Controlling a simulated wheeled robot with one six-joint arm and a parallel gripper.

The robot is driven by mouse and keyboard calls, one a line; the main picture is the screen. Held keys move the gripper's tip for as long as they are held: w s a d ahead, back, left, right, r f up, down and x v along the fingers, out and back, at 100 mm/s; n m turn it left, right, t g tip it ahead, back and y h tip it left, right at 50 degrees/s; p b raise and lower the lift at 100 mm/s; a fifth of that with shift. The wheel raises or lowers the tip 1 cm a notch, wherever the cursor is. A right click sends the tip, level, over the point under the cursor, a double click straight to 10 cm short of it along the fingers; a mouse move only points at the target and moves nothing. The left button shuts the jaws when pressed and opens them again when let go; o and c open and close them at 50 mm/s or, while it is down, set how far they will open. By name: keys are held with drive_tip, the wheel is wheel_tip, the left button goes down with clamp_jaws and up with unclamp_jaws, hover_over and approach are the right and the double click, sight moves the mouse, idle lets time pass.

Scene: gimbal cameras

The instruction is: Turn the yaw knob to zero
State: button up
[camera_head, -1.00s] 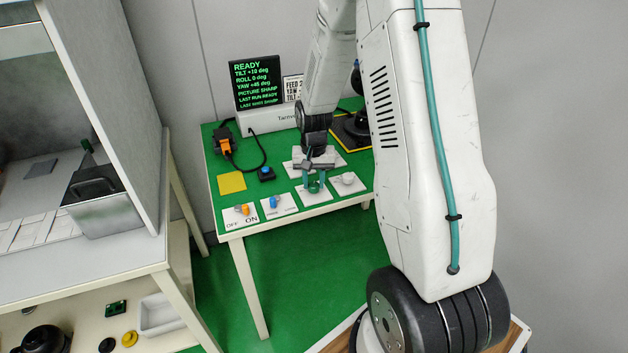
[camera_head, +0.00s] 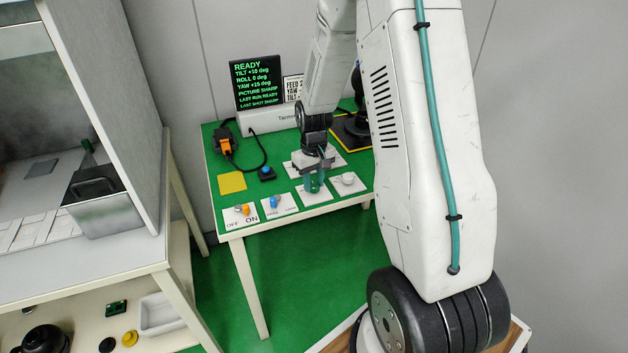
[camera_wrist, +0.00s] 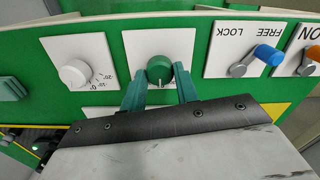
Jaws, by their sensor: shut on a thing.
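The yaw knob is a round green knob (camera_wrist: 159,69) with a pale pointer mark, on a white plate (camera_wrist: 160,42) in the wrist view. My gripper (camera_wrist: 160,80) has its teal fingers on either side of the knob and is shut on it. In the head view my gripper (camera_head: 314,186) reaches down onto the front row of plates and hides the knob. The display (camera_head: 256,84) reads READY, TILT +10 deg, ROLL 0 deg, YAW +15 deg, PICTURE SHARP.
A white knob (camera_wrist: 74,74) with a scale is on the neighbouring plate. A blue-tipped FREE/LOCK lever (camera_wrist: 267,55) and an orange-tipped ON/OFF lever (camera_wrist: 311,57) are on the other side. A yellow square (camera_head: 232,182) and blue button (camera_head: 266,172) lie on the green table.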

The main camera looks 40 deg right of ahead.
sight(314, 184)
idle(0.3)
drive_tip(key=o, duration=1)
drive_tip(key=shift+c, duration=0.2)
drive_tip(key=shift+r, duration=0.15)
wheel_tip(314, 184, up, 8)
drive_tip(key=shift+f, duration=0.2)
drive_tip(key=s+a+r, duration=0.5)
drive_tip(key=s+r, duration=0.1)
drive_tip(key=s, duration=0.3)
drive_tip(key=s+a+r+t, duration=0.1)
drive_tip(key=s+a+r, duration=0.5)
drive_tip(key=s, duration=0.3)
drive_tip(key=s+a+r+n, duration=0.1)
drive_tip(key=s+a+r, duration=0.4)
drive_tip(key=s, duration=0.4)
drive_tip(key=shift+s+a+r, duration=0.2)
drive_tip(key=shift+a+r, duration=0.15)
drive_tip(key=shift+r, duration=0.55)
